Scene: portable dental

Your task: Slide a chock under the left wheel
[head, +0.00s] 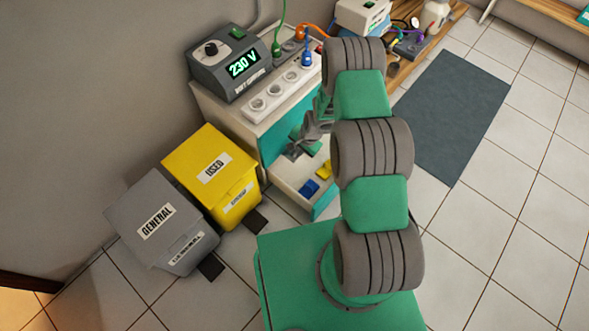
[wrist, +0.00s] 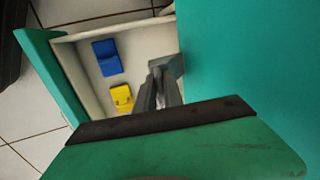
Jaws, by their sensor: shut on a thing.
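An open drawer (head: 291,183) with a teal front juts from the white and teal cabinet (head: 237,118). It also shows in the wrist view (wrist: 65,65). A blue piece (head: 309,187) and a yellow piece (head: 324,170) lie apart inside it; I cannot tell whether either is a chock. My gripper (head: 293,153) is over the drawer's inner end, close to the cabinet. In the wrist view, its grey fingers (wrist: 163,75) point into the drawer, right of both pieces. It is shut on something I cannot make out. I see no wheel clearly.
A yellow USED bin (head: 236,205) and a grey GENERAL bin (head: 192,248) stand left of the cabinet. A voltage unit (head: 215,75) and a power strip (head: 278,98) sit on top. A dark mat (head: 455,115) lies on open tiled floor at right.

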